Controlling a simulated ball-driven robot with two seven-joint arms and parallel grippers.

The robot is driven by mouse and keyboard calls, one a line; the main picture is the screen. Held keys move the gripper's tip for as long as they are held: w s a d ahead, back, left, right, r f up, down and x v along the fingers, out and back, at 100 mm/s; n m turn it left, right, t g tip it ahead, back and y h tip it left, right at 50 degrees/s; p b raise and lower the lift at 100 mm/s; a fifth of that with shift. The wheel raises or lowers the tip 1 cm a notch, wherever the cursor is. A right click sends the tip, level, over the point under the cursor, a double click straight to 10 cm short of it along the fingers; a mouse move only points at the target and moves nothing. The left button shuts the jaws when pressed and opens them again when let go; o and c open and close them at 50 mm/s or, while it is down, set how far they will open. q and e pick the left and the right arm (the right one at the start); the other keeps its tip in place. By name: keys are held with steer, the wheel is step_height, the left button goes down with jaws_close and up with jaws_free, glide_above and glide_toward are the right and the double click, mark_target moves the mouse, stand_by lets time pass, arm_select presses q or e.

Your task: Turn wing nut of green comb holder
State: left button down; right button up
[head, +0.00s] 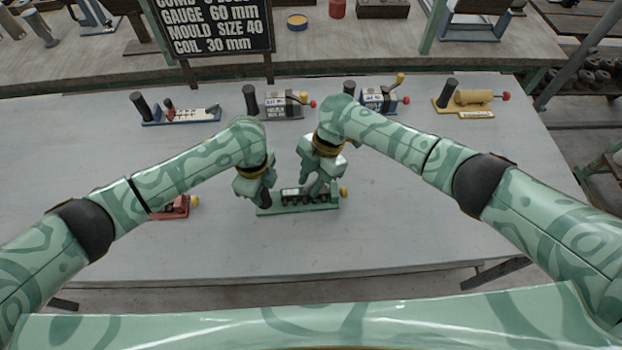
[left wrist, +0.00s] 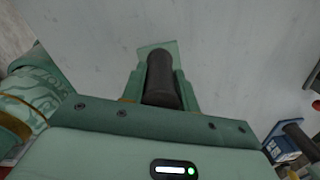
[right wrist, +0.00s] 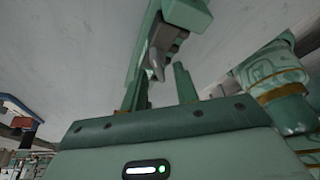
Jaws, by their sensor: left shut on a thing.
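The green comb holder (head: 325,208) lies near the middle of the grey table, with a row of dark teeth along it and a yellow knob at its right end. My left gripper (head: 267,199) is shut on its dark upright handle, which stands between the fingers in the left wrist view (left wrist: 162,80). My right gripper (head: 318,187) is over the right half of the holder. In the right wrist view its fingers are apart, and a grey wing nut (right wrist: 158,62) shows near the tips between them. Contact with the nut cannot be told.
A red holder (head: 178,209) lies left, partly behind my left arm. Along the back stand a blue-based holder (head: 185,116), a grey one (head: 280,104), a blue one (head: 375,101) and a yellow one (head: 473,97). A dark sign (head: 215,28) stands behind. The front table is clear.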

jaws_close()
steer(key=m+t, duration=0.1)
steer(key=m, duration=0.3)
steer(key=shift+m+t+y, duration=0.4)
steer(key=m+t, duration=0.2)
steer(key=m, duration=0.3)
steer(key=m+t, duration=0.1)
steer(key=m, duration=0.2)
steer(key=m+t+h, duration=0.1)
steer(key=m, duration=0.2)
steer(key=shift+m, duration=0.4)
steer(key=m+h, duration=0.1)
steer(key=m, duration=0.1)
steer(key=m+t+h, duration=0.1)
steer(key=m, duration=0.2)
steer(key=shift+w, duration=0.1)
steer(key=shift+d+m, duration=0.1)
steer(key=shift+m, duration=0.2)
